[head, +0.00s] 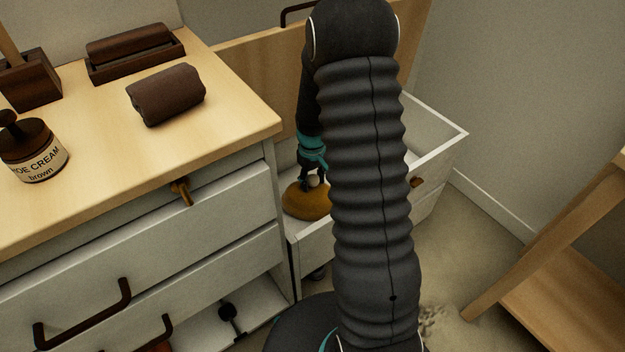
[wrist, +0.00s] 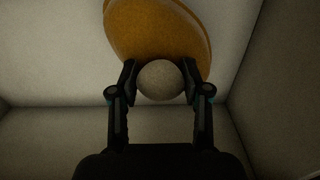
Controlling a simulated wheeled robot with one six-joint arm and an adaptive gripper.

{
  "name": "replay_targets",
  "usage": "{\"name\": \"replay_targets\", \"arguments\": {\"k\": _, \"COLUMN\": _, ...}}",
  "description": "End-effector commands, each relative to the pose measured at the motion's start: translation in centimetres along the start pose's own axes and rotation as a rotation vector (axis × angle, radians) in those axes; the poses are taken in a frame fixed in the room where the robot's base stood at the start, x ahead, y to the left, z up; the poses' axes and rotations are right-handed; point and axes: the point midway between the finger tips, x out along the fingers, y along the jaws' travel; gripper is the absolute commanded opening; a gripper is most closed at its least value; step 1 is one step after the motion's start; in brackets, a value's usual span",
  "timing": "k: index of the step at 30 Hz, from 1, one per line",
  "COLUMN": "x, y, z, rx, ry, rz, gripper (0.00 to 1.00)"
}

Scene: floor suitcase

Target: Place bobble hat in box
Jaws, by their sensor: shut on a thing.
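The bobble hat (head: 305,200) is mustard yellow with a pale round bobble. In the head view it is low inside the white open-topped box (head: 437,148), partly hidden by my arm. In the wrist view the hat (wrist: 150,28) lies against the pale inside of the box (wrist: 55,60), with its bobble (wrist: 160,80) between my fingertips. My gripper (wrist: 159,82) is shut on the bobble. In the head view my gripper (head: 313,176) points down over the hat. I cannot tell whether the hat touches the box floor.
A cabinet with a wooden top (head: 225,115) stands at the left, carrying a brown roll (head: 166,95), a shoe cream jar (head: 35,150) and a brush in a holder (head: 135,50). A lower drawer (head: 190,335) is partly open. A wooden shelf (head: 560,240) stands at the right.

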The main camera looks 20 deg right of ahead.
Motion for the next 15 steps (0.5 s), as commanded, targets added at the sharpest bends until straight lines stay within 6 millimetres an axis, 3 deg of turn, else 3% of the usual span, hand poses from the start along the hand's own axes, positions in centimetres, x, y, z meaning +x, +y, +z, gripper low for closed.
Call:
{"name": "replay_targets", "arguments": {"k": 2, "x": 0.0, "y": 0.01, "z": 0.0, "rx": 0.0, "ry": 0.0, "rz": 0.0, "gripper": 0.0}}
{"name": "replay_targets", "arguments": {"k": 3, "x": 0.01, "y": 0.01, "z": 0.01, "rx": 0.0, "ry": 0.0, "rz": 0.0, "gripper": 0.55}}
{"name": "replay_targets", "arguments": {"k": 5, "x": 0.0, "y": 0.01, "z": 0.01, "rx": 0.0, "ry": 0.0, "rz": 0.0, "gripper": 0.7}}
{"name": "replay_targets", "arguments": {"k": 15, "x": -0.13, "y": 0.01, "z": -0.01, "rx": 0.0, "ry": 0.0, "rz": 0.0, "gripper": 0.73}}
